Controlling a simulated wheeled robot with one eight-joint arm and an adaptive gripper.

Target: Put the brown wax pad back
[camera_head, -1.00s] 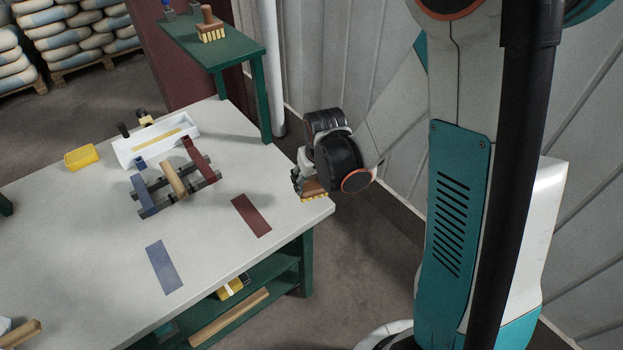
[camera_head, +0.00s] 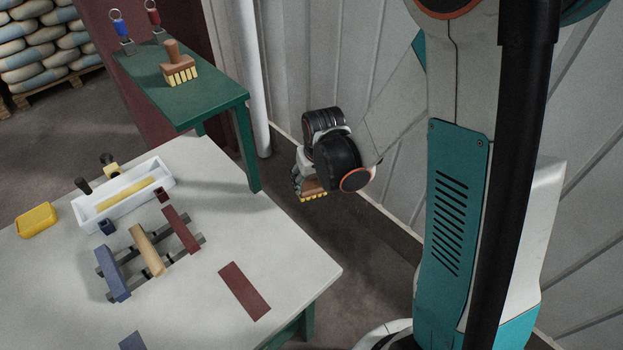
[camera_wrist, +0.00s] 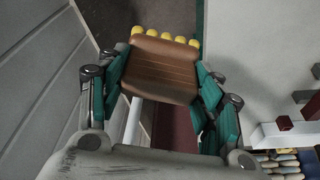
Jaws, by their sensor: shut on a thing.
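The brown wax pad (camera_wrist: 163,66), a brown block with a row of yellow knobs along one edge, is held between the fingers of my gripper (camera_wrist: 160,82) in the wrist view. My gripper (camera_head: 309,188) also shows in the head view, shut on the pad (camera_head: 313,189), whose yellow edge points down. The pad hangs in the air beyond the right edge of the white worktable. My fingers hide part of the pad in the head view.
A green side table (camera_head: 190,103) at the back holds a brown-handled piece with yellow knobs (camera_head: 181,70) and blue and red tagged items. The white worktable (camera_head: 215,220) carries a white tray (camera_head: 95,217), a yellow dish (camera_head: 37,219), a rack with coloured bars (camera_head: 148,250) and a dark red patch (camera_head: 244,290).

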